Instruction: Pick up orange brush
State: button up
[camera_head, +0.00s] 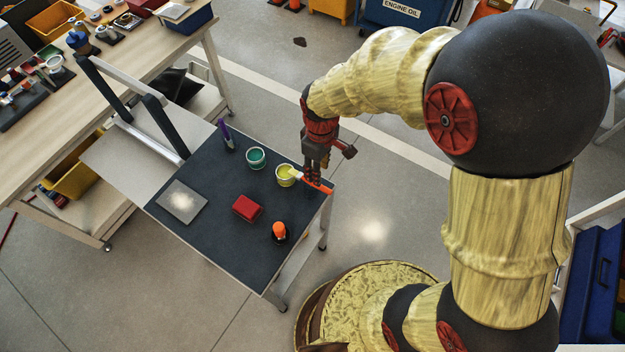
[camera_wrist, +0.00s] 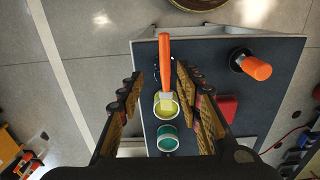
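The orange brush (camera_wrist: 165,58) has a long orange handle and a pale head that rests at the yellow paint pot (camera_wrist: 166,106). In the head view the brush (camera_head: 320,187) is at the table's right corner, beside the same yellow pot (camera_head: 286,178). My gripper (camera_head: 314,178) points down over that corner. In the wrist view my gripper (camera_wrist: 160,80) is open, and the brush appears between its two fingers, not visibly touched. In the head view the fingers partly hide the brush, and how far above it they are is unclear.
The dark cart top (camera_head: 225,220) also holds a green paint pot (camera_head: 255,158), a red block (camera_head: 247,208), an orange-topped black item (camera_head: 279,231), a grey plate (camera_head: 182,202) and a purple-handled tool (camera_head: 225,133). A workbench (camera_head: 130,75) stands at the left. Floor beyond the right corner is clear.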

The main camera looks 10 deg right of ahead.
jog(key=f, duration=0.2)
jog(key=f+b, duration=0.1)
jog(key=f, duration=0.1)
jog(key=s+f+b, duration=0.1)
jog(key=f, duration=0.1)
jog(key=shift+a+f, duration=0.1)
jog(key=shift+c, duration=1)
grip_shut()
